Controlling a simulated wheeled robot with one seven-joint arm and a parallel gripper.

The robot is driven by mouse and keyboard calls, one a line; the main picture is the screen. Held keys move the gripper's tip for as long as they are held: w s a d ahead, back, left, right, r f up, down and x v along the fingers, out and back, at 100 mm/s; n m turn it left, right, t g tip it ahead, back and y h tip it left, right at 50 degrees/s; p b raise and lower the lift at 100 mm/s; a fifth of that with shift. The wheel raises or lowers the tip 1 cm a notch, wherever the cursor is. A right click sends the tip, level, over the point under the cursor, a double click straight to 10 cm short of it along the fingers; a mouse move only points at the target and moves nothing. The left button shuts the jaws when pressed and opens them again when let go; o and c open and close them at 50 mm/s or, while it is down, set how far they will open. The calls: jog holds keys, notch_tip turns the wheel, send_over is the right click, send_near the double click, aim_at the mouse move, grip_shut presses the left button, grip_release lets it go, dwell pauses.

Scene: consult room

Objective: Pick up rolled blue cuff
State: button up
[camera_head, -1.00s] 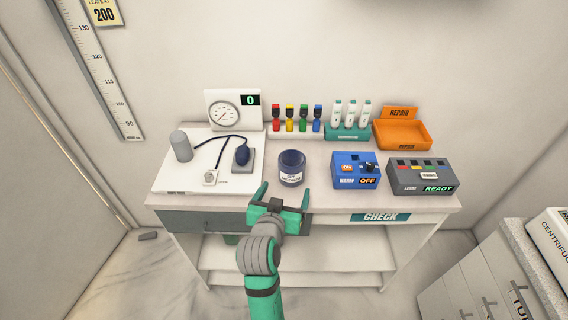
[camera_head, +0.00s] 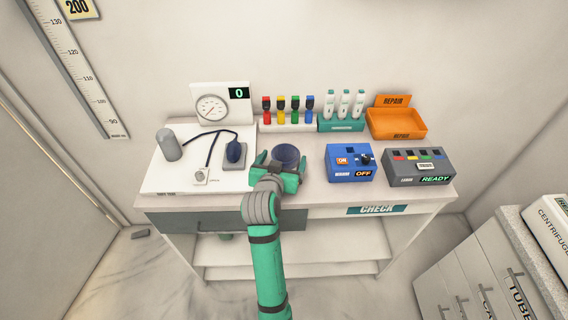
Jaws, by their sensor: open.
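The rolled blue cuff (camera_head: 286,154) stands upright on the table, left of its middle. It is a dark blue hollow roll; its label and lower front are hidden behind my gripper. My gripper (camera_head: 279,167) is open and reaches in from the front, at the cuff's near side. One green finger shows at the cuff's left and the other at its right. I cannot tell whether they touch it.
Left of the cuff is a white board (camera_head: 167,178) with a grey cylinder (camera_head: 169,144), a tube and a dark bulb (camera_head: 234,153). A blue switch box (camera_head: 349,163) stands to the right, then a grey box (camera_head: 418,167). An orange tray (camera_head: 398,124) is behind.

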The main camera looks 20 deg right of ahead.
aim_at(287, 146)
jog(key=w+d, duration=0.1)
jog(key=w+d+f, duration=0.1)
jog(key=shift+w+d, duration=0.35)
jog(key=shift+d, duration=0.05)
jog(key=shift+a, duration=0.15)
jog(key=c, duration=1.2)
jog(key=shift+r, duration=0.15)
jog(key=shift+r, duration=0.25)
jog(key=r, duration=0.3)
jog(key=shift+s+a+r, duration=0.1)
jog(key=shift+s+a, duration=0.1)
jog(key=shift+s, duration=0.05)
jog(key=w+d+r+v, duration=0.1)
jog(key=r+v, duration=0.2)
jog(key=v, duration=1.3)
jog(key=shift+s+d+r, duration=0.1)
jog(key=shift+d+r, duration=0.05)
jog(key=shift+r, duration=5.95)
